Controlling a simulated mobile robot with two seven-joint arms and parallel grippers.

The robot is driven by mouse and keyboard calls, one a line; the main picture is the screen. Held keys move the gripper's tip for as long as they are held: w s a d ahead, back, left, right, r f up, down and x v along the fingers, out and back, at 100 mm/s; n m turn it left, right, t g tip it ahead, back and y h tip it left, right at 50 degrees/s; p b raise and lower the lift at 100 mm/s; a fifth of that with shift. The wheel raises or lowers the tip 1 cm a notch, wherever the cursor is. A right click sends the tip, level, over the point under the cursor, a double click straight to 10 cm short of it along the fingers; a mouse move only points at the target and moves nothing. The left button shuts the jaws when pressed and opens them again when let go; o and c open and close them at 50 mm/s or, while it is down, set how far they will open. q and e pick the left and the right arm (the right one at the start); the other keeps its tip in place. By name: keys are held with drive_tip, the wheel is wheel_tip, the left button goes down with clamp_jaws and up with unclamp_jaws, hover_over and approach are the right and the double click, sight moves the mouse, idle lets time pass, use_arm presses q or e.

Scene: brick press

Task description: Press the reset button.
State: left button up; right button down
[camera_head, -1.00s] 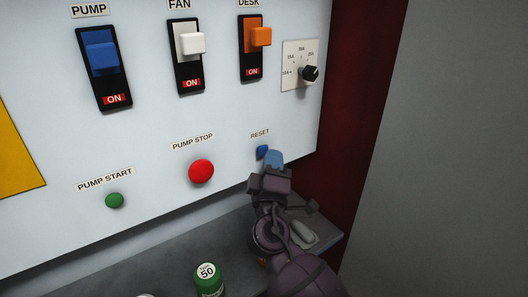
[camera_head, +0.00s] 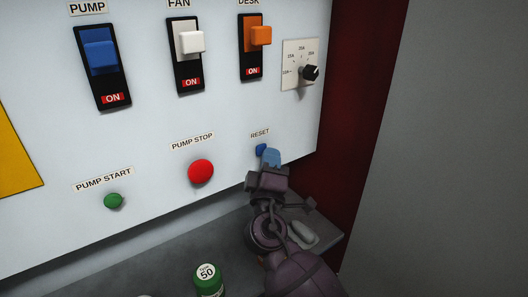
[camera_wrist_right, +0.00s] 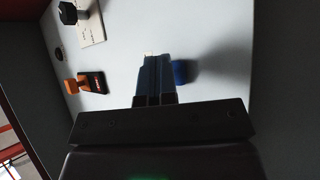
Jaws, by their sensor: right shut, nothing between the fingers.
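The blue reset button (camera_head: 261,149) sits on the pale panel under the RESET label (camera_head: 260,132). My right gripper (camera_head: 271,157) is shut and empty, its blue fingertips just right of and slightly below the button in the head view. In the right wrist view the shut fingers (camera_wrist_right: 153,78) point at the panel, and the blue button (camera_wrist_right: 181,72) shows close beside them on the right. I cannot tell whether the fingertips touch the panel or the button. My left gripper is not in view.
The red PUMP STOP button (camera_head: 201,171) and green PUMP START button (camera_head: 113,201) lie to the left. A dial (camera_head: 311,73) and the orange DESK switch (camera_head: 260,37) are above. A green-labelled can (camera_head: 208,280) and a pale object (camera_head: 303,233) are on the grey ledge (camera_head: 165,262) below.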

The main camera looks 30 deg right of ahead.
drive_tip(key=shift+s, duration=0.15)
drive_tip(key=shift+s+d, duration=0.1)
drive_tip(key=shift+s, duration=0.7)
drive_tip(key=shift+s, duration=0.1)
drive_tip(key=s, duration=0.4)
drive_tip(key=shift+s+d, duration=0.35)
idle(0.9)
